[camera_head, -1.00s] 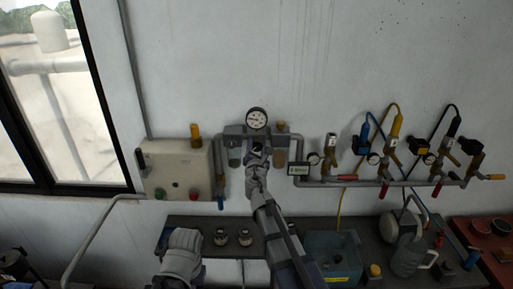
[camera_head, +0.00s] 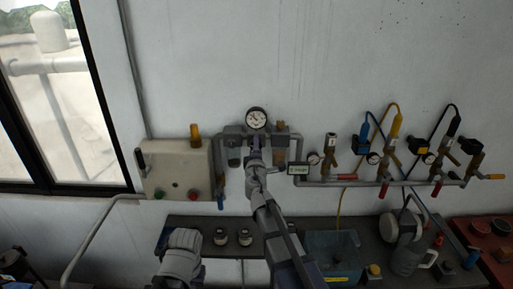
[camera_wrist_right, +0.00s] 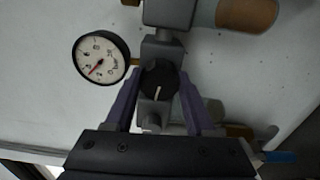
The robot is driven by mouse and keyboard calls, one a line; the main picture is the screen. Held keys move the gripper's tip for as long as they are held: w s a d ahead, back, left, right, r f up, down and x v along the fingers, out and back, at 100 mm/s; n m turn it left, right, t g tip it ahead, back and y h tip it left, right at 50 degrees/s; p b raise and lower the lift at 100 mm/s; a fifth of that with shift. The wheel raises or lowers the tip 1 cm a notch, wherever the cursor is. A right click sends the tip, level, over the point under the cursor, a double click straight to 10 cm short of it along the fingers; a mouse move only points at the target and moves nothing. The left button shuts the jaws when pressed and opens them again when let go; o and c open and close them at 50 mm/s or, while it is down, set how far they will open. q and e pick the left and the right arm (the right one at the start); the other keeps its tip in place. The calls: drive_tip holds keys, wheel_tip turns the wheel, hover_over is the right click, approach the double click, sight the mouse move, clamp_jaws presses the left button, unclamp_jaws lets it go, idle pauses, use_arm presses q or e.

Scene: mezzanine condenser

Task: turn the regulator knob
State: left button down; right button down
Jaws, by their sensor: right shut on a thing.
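The regulator knob (camera_wrist_right: 157,78) is dark and round with a pale pointer line, in the right wrist view. It sits between the purple fingers of my right gripper (camera_wrist_right: 156,90), which is shut on it. In the head view my right gripper (camera_head: 255,158) is at the wall under the round gauge and hides the knob. The pressure gauge (camera_head: 257,118) has a white face and black rim; it also shows in the wrist view (camera_wrist_right: 101,57), with a red needle. My left gripper is not seen.
A beige control box (camera_head: 178,170) is on the wall to the left. A pipe with several valves and hoses (camera_head: 400,184) runs right.

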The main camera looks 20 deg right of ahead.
drive_tip(key=shift+f+m, duration=0.15)
drive_tip(key=shift+m, duration=7.85)
drive_tip(key=shift+c, duration=1.3)
unclamp_jaws()
drive_tip(key=shift+s+a, duration=0.1)
drive_tip(key=shift+s, duration=0.05)
drive_tip(key=v, duration=0.7)
drive_tip(key=shift+s, duration=0.3)
drive_tip(key=shift+a, duration=0.1)
